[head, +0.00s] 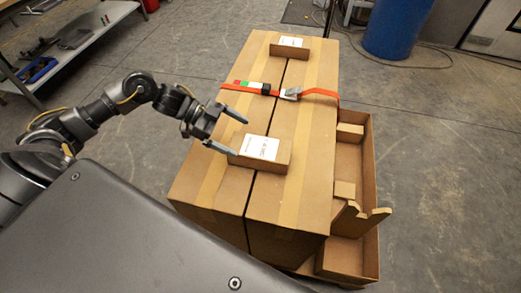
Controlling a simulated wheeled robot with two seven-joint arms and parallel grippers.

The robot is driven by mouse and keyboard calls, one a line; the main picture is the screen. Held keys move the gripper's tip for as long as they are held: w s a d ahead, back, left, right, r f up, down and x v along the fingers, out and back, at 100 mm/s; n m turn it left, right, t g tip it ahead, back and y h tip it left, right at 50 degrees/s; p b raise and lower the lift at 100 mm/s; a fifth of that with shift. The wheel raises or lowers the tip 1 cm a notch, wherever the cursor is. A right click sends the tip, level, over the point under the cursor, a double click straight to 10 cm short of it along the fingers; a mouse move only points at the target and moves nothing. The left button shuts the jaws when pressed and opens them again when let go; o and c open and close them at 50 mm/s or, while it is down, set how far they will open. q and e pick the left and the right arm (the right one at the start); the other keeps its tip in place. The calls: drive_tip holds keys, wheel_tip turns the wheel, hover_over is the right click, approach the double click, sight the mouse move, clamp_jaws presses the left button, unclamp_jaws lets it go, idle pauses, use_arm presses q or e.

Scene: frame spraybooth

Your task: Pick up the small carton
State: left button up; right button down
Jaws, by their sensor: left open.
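A small carton (277,164), brown with a white label on top, lies on the near part of two large brown boxes standing side by side. A second small carton (290,52) with a white label lies at the far end of the boxes. My left gripper (240,136) is open, its two fingers pointing right. One fingertip is close to the left end of the near carton; I cannot tell whether it touches. The other finger is farther back, over the box top. Nothing is between the fingers. My right gripper is not in view.
An orange strap (252,87) with a buckle crosses the large boxes (207,178) between the two cartons. An open cardboard tray (370,190) with inserts stands along their right side. A blue barrel (398,25) stands behind; a metal shelf (75,47) is at the left.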

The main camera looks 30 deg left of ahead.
sight(255, 146)
use_arm(q)
drive_tip(key=shift+w+d+f, duration=0.2)
drive_tip(key=shift+d, duration=0.2)
drive_tip(key=shift+d+f, duration=0.1)
drive_tip(key=shift+d, duration=0.25)
drive_tip(key=p+x, duration=0.1)
drive_tip(key=x, duration=0.2)
drive_tip(key=shift+d+f, duration=0.25)
drive_tip(key=shift+d, duration=0.05)
drive_tip(key=shift+w+d+f, duration=0.1)
drive_tip(key=shift+d+f, duration=0.2)
drive_tip(key=shift+d, duration=0.15)
drive_tip(key=shift+c, duration=0.8)
drive_tip(key=c, duration=1.2)
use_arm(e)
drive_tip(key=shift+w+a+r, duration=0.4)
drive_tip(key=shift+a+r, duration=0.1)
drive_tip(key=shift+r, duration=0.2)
